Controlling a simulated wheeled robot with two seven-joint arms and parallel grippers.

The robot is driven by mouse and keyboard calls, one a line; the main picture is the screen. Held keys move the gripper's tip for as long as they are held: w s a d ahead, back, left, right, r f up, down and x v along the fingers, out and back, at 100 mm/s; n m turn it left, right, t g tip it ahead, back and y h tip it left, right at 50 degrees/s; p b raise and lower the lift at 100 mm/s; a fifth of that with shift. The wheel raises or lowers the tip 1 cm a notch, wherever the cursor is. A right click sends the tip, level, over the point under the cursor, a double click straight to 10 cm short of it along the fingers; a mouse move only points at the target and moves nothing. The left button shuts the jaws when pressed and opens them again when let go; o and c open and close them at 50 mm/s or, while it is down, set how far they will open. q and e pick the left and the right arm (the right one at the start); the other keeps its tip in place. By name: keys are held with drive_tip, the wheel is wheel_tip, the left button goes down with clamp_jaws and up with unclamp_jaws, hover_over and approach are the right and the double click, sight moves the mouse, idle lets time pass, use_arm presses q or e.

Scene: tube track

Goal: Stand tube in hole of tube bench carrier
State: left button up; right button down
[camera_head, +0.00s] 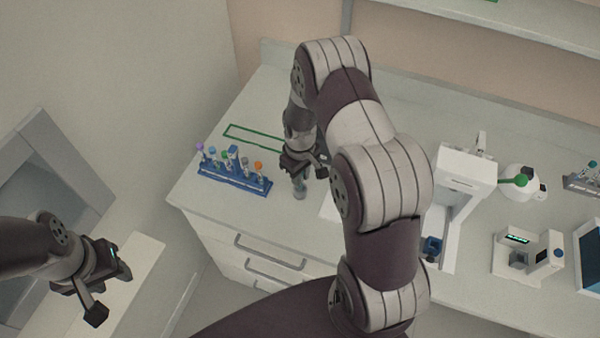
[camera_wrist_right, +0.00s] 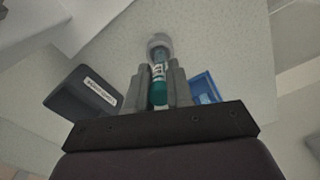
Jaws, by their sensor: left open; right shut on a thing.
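The tube bench carrier (camera_head: 235,179) is a blue rack near the left end of the bench, with several tubes in it under purple, blue, green, grey and orange caps. My right gripper (camera_head: 298,178) is just right of the carrier, pointing down. In the right wrist view my right gripper (camera_wrist_right: 158,88) is shut on a tube (camera_wrist_right: 159,72) with a teal-green part between the fingers and a clear end beyond them. Part of a blue thing (camera_wrist_right: 206,86), seemingly the carrier, shows beside the fingers. My left gripper (camera_head: 90,280) is open and empty at lower left, away from the bench.
A green rectangular outline (camera_head: 240,136) marks the bench behind the carrier. A white instrument (camera_head: 466,180), a flask-like vessel (camera_head: 519,182) and a small device (camera_head: 530,252) stand to the right. Drawers (camera_head: 268,252) are below the front edge. My right arm hides the bench's middle.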

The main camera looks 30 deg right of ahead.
drive_tip(key=shift+f, duration=0.45)
drive_tip(key=shift+f+b, duration=0.3)
drive_tip(key=shift+b, duration=0.1)
drive_tip(key=c, duration=0.9)
unclamp_jaws()
drive_tip(key=shift+c, duration=0.2)
wheel_tip(320, 180, up, 12)
drive_tip(key=b, duration=0.3)
drive_tip(key=shift+s, duration=0.1)
drive_tip(key=shift+r, duration=0.4)
